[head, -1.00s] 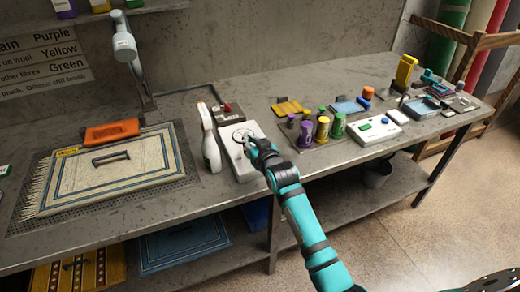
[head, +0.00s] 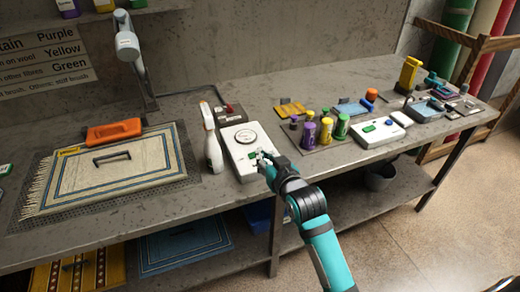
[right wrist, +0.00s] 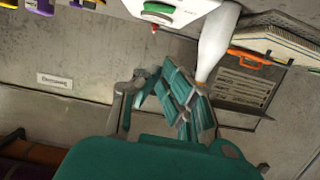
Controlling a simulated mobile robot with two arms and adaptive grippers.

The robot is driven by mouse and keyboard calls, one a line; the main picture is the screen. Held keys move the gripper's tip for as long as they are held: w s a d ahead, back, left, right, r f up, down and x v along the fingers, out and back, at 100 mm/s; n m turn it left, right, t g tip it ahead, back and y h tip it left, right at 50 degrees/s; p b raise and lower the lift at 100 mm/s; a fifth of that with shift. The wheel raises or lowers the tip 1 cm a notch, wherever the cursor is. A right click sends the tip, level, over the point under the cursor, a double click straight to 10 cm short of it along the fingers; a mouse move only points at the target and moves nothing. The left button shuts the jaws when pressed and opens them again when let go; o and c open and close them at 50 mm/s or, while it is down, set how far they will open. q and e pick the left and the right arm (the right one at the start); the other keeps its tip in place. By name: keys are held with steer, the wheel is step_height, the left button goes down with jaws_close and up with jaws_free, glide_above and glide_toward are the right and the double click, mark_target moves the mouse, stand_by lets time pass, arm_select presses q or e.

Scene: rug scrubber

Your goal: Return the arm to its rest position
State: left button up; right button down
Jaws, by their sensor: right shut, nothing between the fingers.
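My right gripper (head: 266,162) is shut and empty. In the head view it is at the front edge of a white device (head: 240,142) with a round dial and a green button; I cannot tell whether they touch. In the right wrist view its teal fingers (right wrist: 175,100) show in front of the bench, with the white device (right wrist: 165,10) above them. My left gripper is not in view.
A white spray bottle (head: 211,140) stands just left of the device. A small rug (head: 110,180) lies on a mat at the left, with an orange tool (head: 114,131) behind it. Several coloured bottles (head: 325,130) stand to the right. The floor (head: 420,230) at right is clear.

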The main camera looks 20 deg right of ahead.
steer(key=s+f+n+g, duration=0.1)
steer(key=s+f+g, duration=0.35)
steer(key=s, duration=0.65)
steer(key=s+f+g, duration=0.3)
steer(key=s+f, duration=0.3)
steer(key=s, duration=0.5)
steer(key=s+f+n+g, duration=0.1)
steer(key=s+f+g, duration=0.35)
steer(key=s, duration=0.65)
step_height(320, 180, down, 27)
steer(key=s+g, duration=0.1)
steer(key=s+d+f+g, duration=0.1)
steer(key=s+d+f, duration=0.1)
steer(key=s+f, duration=1.4)
steer(key=shift+s+d+h, duration=0.25)
steer(key=shift+d+h, duration=0.05)
steer(key=shift+d, duration=0.1)
